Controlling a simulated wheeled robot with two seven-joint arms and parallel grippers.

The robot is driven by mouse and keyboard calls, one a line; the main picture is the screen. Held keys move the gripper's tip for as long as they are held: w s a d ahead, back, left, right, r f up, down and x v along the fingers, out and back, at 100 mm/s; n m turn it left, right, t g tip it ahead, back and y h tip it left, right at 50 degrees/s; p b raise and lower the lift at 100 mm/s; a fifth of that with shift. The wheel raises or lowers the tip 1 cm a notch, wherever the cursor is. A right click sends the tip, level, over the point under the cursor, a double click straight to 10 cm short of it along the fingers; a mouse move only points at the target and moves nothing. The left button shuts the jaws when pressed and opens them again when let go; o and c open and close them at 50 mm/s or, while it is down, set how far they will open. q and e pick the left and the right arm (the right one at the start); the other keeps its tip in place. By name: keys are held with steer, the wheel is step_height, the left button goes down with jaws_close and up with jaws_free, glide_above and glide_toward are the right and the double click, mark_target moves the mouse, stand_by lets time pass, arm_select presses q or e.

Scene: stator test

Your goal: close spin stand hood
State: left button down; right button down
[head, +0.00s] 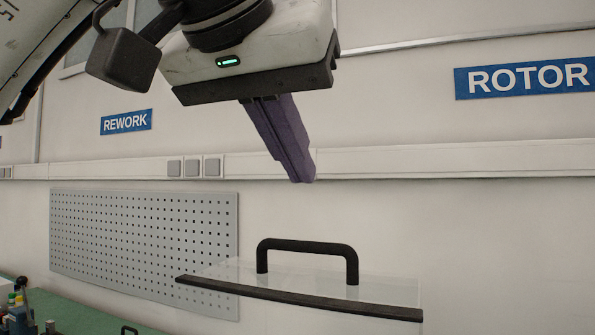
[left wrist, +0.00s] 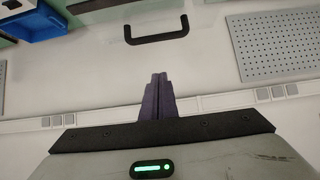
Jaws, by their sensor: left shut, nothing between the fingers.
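The spin stand hood (head: 390,288) is a clear box-like cover with a black front edge strip (head: 300,298) and a black bar handle (head: 307,246) on top. It stands at the lower middle of the head view, and its lower part is out of the picture. My left gripper (head: 302,180) is shut and empty, with its purple fingers pointing down above the handle and apart from it. In the left wrist view the handle (left wrist: 156,38) shows beyond the fingertips (left wrist: 158,76). My right gripper is not in view.
A grey perforated panel (head: 145,248) stands against the wall behind the hood. A green bench top (head: 75,315) with small items (head: 20,308) is at the lower left. A blue bin (left wrist: 38,22) shows in the left wrist view. The space around the handle looks clear.

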mark_target(306, 245)
arm_select(q)
steer(key=x, duration=0.7)
steer(key=shift+w+d+f, duration=0.1)
steer(key=shift+w+f, duration=0.15)
steer(key=shift+f, duration=0.05)
steer(key=s+f, duration=0.1)
steer(key=s+a, duration=0.1)
steer(key=shift+s+f, duration=0.25)
steer(key=shift+f, duration=0.15)
steer(key=shift+s+f, duration=0.25)
